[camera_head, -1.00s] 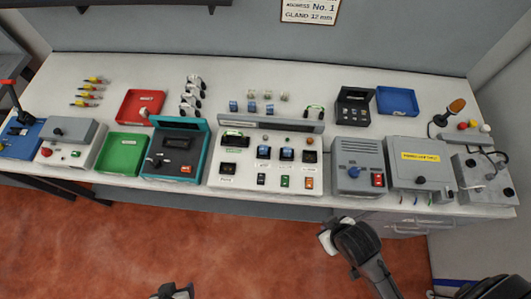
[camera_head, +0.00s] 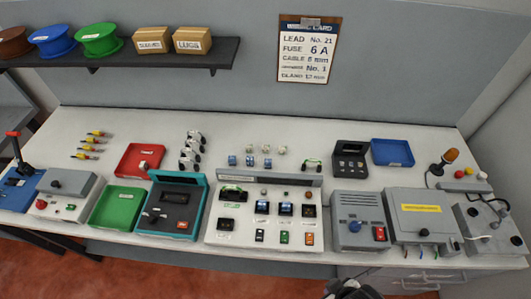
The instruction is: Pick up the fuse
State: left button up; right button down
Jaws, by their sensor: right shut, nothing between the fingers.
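I cannot tell for certain which part is the fuse. Small blue blocks (camera_head: 249,161) and paler ones (camera_head: 265,149) stand in two short rows at the back middle of the bench, behind the white panel. A card (camera_head: 307,50) on the wall reads "FUSE 6 A" among other lines. My right gripper (camera_head: 345,289) shows at the bottom edge, in front of the bench and well away from the small parts. It is shut and empty, partly cut off by the frame. My left gripper is out of view.
The white panel (camera_head: 225,237) with switches fills the middle of the bench (camera_head: 330,134). Left are a teal-edged tester (camera_head: 176,202), a red tray (camera_head: 128,163) and a green tray (camera_head: 118,207). Right are grey boxes (camera_head: 355,210) and a blue tray (camera_head: 392,152). A shelf (camera_head: 150,60) hangs above.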

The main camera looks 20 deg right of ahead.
dwell(0.4)
jog(key=c, duration=1.5)
grip_release()
jog(key=shift+d, duration=0.15)
jog(key=o, duration=0.9)
jog(key=shift+c, duration=0.2)
